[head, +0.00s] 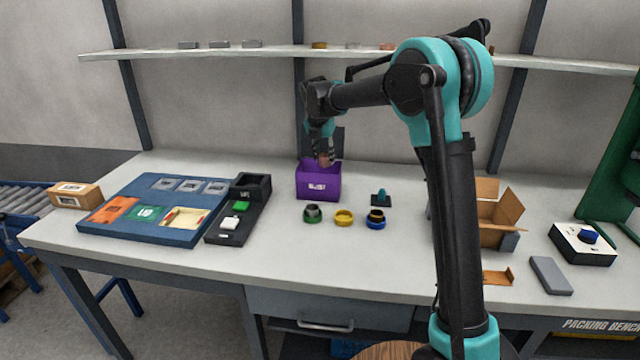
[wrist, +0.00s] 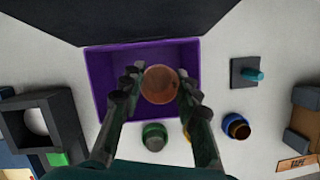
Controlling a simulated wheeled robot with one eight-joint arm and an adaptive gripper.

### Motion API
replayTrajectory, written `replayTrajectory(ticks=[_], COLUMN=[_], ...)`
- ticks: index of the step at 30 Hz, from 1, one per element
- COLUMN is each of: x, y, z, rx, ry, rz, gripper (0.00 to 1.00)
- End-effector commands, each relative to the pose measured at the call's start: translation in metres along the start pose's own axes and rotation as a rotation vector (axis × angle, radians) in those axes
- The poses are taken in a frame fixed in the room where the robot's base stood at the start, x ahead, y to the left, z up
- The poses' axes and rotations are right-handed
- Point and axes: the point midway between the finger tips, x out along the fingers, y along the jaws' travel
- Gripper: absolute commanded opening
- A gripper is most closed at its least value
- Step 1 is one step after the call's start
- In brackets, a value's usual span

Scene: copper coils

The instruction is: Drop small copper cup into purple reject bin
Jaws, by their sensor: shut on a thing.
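The small copper cup (wrist: 160,84) is between the two fingers of my gripper (wrist: 158,88) in the wrist view. My gripper is shut on it. In the head view my gripper (head: 324,156) is over the purple reject bin (head: 318,184), and the cup is hard to make out there. In the wrist view the purple bin (wrist: 98,80) lies below the cup, with the cup inside the outline of its opening. The exact height of the cup above the bin floor cannot be told.
A blue tray board (head: 150,232) and a black fixture (head: 228,228) lie left.

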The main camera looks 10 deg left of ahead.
Motion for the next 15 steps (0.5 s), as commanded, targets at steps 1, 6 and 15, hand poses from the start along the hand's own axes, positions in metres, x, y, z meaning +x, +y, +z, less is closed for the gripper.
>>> replayTrajectory(ticks=[1,6,15], x=[0.0030,0.0073,0.0075], y=[0.0000,0.0000,0.0000], z=[-0.0009,-0.0023,-0.0023], rx=[0.000,0.000,0.000], ry=[0.000,0.000,0.000], rz=[0.000,0.000,0.000], gripper=[0.09,0.09,0.41])
